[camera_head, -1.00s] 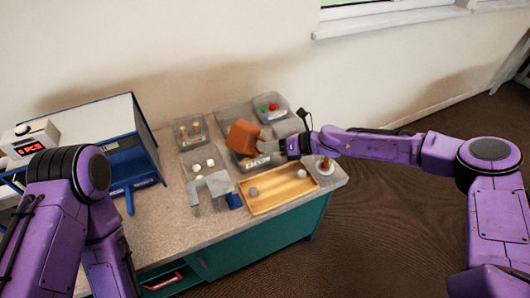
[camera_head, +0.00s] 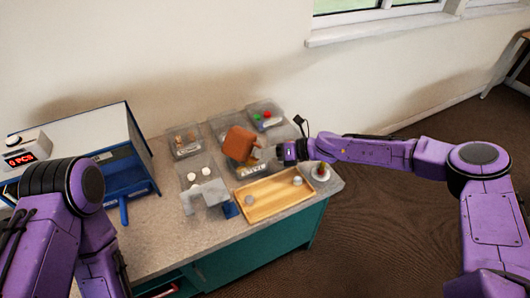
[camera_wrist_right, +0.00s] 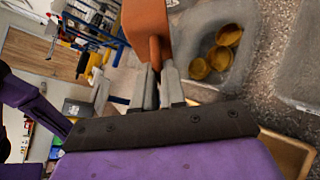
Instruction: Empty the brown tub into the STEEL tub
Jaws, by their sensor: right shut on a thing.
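The brown tub (camera_head: 240,143) is held tilted above the group of grey tubs on the bench. My right gripper (camera_head: 270,154) comes in from the right and is shut on it. In the right wrist view the gripper (camera_wrist_right: 158,75) grips a narrow part of the brown tub (camera_wrist_right: 147,25). A labelled grey tub (camera_head: 251,172) stands just below the brown tub; its label is too small to read. The inside of the brown tub and most of that grey tub's inside are hidden. My left gripper is out of view.
A wooden tray (camera_head: 270,203) with round grey pieces lies in front. A grey bracket-like object (camera_head: 207,193) stands left of it. A blue-framed machine (camera_head: 125,165) stands left.

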